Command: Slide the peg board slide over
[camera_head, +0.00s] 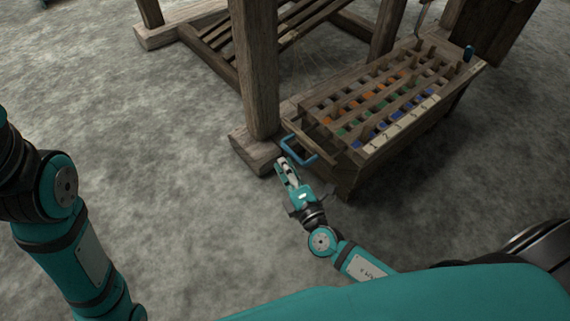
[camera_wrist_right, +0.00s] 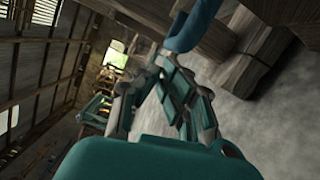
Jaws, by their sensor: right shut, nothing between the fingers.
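The peg board (camera_head: 385,100) is a wooden box with rows of slots and orange, green and blue pegs, beside the loom post. A blue U-shaped handle (camera_head: 300,150) sticks out from its left end; I take it as the slide's handle. A blue bar, likely this handle, shows large at the top of the right wrist view (camera_wrist_right: 192,26). My right gripper (camera_head: 284,165) is shut and empty, just below and left of the handle, pointing up towards it. I cannot tell whether they touch. My left arm shows at the left edge; its gripper is out of view.
The thick wooden loom post (camera_head: 254,70) and its foot (camera_head: 252,151) stand close to the left of the handle. A numbered pale strip (camera_head: 402,122) runs along the box's front. The grey floor (camera_head: 170,190) at left is clear.

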